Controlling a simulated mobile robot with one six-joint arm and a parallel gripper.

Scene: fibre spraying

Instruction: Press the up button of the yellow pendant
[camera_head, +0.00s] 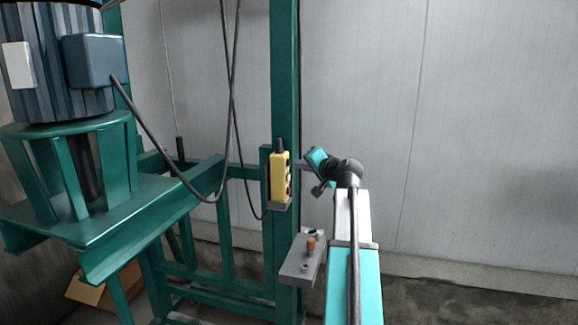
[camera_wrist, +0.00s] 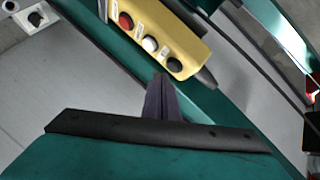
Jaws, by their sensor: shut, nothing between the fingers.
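The yellow pendant (camera_head: 279,178) hangs upright on a green post, its buttons facing right toward my arm. In the wrist view the pendant (camera_wrist: 186,38) lies slanted across the top, with a red button (camera_wrist: 125,20), a white button (camera_wrist: 150,43) and a black button (camera_wrist: 175,65). Small labels sit beside the buttons; I cannot read which one is up. My gripper (camera_wrist: 161,78) is shut and empty, its dark fingertips close below the white and black buttons. I cannot tell whether they touch. In the head view my gripper (camera_head: 300,163) is just right of the pendant.
The green post (camera_head: 285,80) stands behind the pendant. A grey bracket with an orange knob (camera_head: 311,243) juts out below my arm. Dark cables (camera_head: 231,100) hang left of the post. A motor on a green frame (camera_head: 75,215) stands at left. The wall side at right is clear.

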